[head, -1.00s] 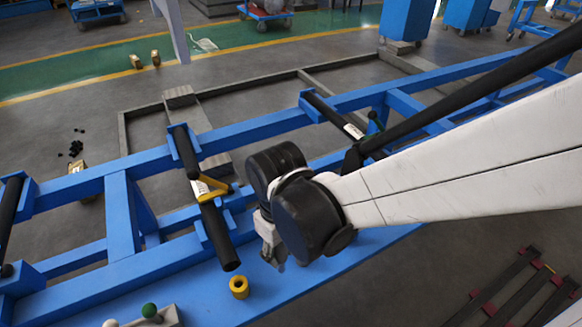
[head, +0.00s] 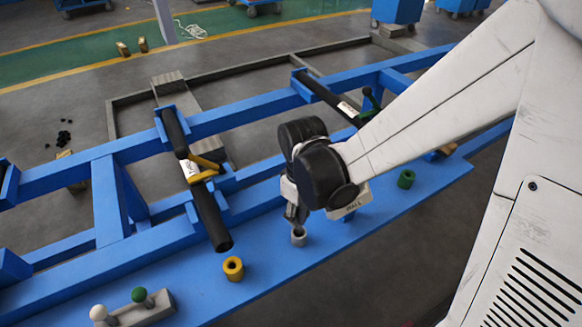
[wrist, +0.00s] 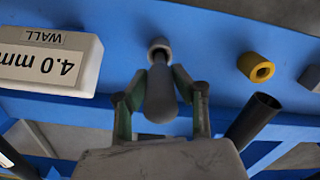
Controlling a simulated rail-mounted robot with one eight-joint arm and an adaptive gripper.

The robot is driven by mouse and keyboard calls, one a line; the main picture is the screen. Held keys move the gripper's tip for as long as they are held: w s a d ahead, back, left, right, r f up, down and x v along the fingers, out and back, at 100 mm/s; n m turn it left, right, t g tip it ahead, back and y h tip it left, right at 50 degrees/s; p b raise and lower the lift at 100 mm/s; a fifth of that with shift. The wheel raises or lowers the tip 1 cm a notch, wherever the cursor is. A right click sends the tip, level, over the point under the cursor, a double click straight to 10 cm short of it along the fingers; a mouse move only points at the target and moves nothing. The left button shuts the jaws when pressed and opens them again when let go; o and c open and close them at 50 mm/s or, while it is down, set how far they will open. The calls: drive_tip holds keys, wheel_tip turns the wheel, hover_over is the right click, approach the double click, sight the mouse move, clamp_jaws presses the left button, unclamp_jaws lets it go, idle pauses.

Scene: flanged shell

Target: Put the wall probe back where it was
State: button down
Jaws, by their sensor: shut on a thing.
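The wall probe (wrist: 160,95) is a grey, rounded handle with a narrower dark end. My gripper (wrist: 161,97) is shut on it in the wrist view; the head view shows my gripper (head: 296,217) over the blue shelf. The probe's narrow end points at a small pale grey ring holder (wrist: 160,47), also visible in the head view (head: 298,238). The end overlaps the holder's opening in the wrist view; I cannot tell whether it is inside. A white gauge box marked "WALL" and "4.0 mm" (wrist: 48,62) stands beside the holder.
A yellow ring (head: 233,268) and a green ring (head: 406,179) stand on the blue shelf (head: 285,285). Black tubes (head: 212,220) rest across the blue frame, one with a yellow clamp. A grey block with white and green knobs (head: 145,311) is at lower left.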

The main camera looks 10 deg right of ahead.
sight(300, 223)
drive_tip(key=shift+f+b, duration=0.75)
drive_tip(key=shift+f, duration=1.1)
drive_tip(key=shift+f, duration=0.1)
drive_tip(key=shift+f, duration=0.1)
drive_tip(key=c, duration=1.4)
unclamp_jaws()
